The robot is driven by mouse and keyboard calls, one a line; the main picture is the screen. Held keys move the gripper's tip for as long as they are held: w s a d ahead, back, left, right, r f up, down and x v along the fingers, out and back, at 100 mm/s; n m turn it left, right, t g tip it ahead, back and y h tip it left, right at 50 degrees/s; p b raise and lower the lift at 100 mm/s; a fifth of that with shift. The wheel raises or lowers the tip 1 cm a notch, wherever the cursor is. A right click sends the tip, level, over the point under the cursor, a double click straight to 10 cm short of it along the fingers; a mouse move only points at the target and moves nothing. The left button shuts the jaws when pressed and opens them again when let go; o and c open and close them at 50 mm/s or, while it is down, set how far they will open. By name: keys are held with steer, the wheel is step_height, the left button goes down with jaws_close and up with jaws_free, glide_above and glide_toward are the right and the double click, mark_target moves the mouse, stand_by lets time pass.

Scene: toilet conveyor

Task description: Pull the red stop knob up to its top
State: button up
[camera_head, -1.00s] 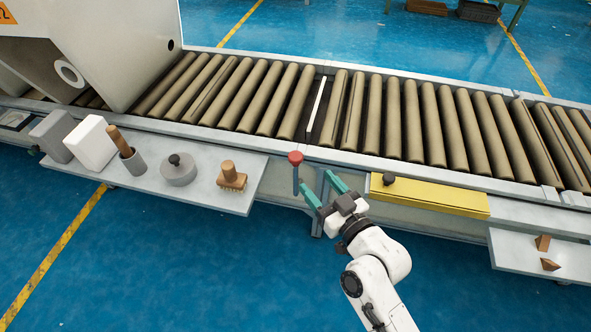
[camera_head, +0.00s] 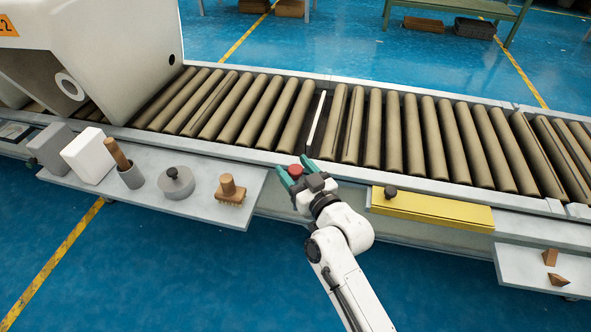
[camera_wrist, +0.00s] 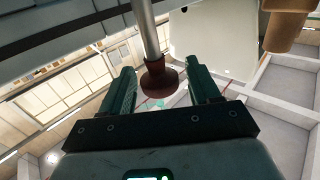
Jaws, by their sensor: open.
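The red stop knob (camera_head: 296,172) is a round red cap at the front edge of the conveyor. In the head view it shows between the teal fingers of my gripper (camera_head: 297,169), and its stem is hidden. In the wrist view the knob (camera_wrist: 161,78) looks dark red on a grey metal stem. It lies between the two fingertips of my open gripper (camera_wrist: 162,80), with a visible gap on each side. The fingers do not appear to be closed on it.
The roller conveyor (camera_head: 458,142) runs behind the knob. A grey shelf (camera_head: 150,190) at left carries blocks, a cup, a knobbed disc and a brush (camera_head: 230,190). A yellow lid (camera_head: 435,210) with a dark knob lies right of my gripper. Open floor lies in front.

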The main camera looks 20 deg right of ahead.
steer(key=shift+c, duration=0.2)
jaws_close()
stand_by(0.4)
